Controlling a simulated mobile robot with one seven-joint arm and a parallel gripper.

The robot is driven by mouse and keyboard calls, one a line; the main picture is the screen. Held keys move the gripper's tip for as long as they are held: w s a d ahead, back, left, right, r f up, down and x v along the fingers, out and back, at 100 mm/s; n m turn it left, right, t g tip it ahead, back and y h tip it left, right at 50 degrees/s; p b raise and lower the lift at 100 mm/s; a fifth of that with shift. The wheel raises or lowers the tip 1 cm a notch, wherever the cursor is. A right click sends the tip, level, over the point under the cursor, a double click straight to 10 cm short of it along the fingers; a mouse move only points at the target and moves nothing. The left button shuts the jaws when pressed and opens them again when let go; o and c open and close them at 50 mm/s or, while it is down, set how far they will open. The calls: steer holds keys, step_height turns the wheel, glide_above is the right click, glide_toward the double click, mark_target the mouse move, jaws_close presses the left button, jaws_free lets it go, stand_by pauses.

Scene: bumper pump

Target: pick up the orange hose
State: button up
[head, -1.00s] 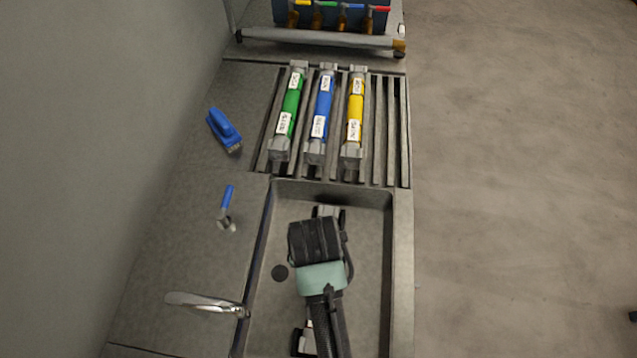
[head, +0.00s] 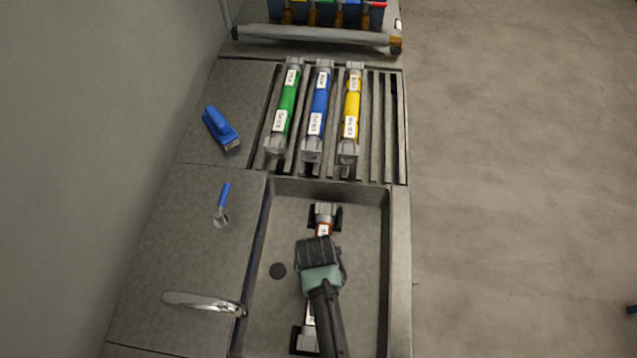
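The orange hose (head: 324,230) lies lengthwise in the sink basin. My gripper (head: 320,252) is seen from above and behind, over the middle of the hose. Its fingertips are hidden, so I cannot tell whether it is open or shut, or whether it touches the hose.
The sink basin (head: 361,195) has walls around the hose and a dark drain. A silver faucet (head: 203,302) reaches toward its left edge. Green, blue and yellow hoses lie on the slotted rack (head: 390,150) beyond. A blue brush (head: 221,128) and a small blue-handled tool (head: 222,205) lie left.

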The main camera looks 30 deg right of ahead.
steer(key=shift+f, duration=0.5)
jaws_close()
steer(key=shift+w+r, duration=0.1)
